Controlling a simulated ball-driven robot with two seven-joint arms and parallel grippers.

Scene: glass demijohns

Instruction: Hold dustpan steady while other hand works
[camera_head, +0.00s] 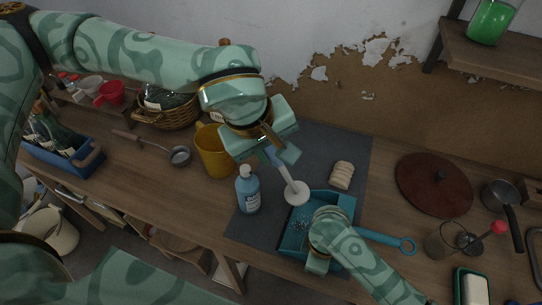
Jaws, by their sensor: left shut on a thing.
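A teal dustpan (345,202) lies on the dark grey mat, its handle (385,239) pointing right and ending in a ring. Small bits (300,225) lie in its pan. My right gripper (317,265) is over the front of the pan and hides part of it; its fingers are mostly hidden, so I cannot tell whether it grips the dustpan. My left gripper (279,148) is shut on a tool (288,178) with a pale handle and a round white end. That end is just beyond the pan's back left corner; I cannot tell if it touches.
A blue bottle (248,192) stands close left of the pan, and a yellow mug (212,152) behind it. A pale ridged roll (341,176) lies behind the pan. A brown round lid (434,184) and glass vessels (440,241) are at right. The table's front edge is near.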

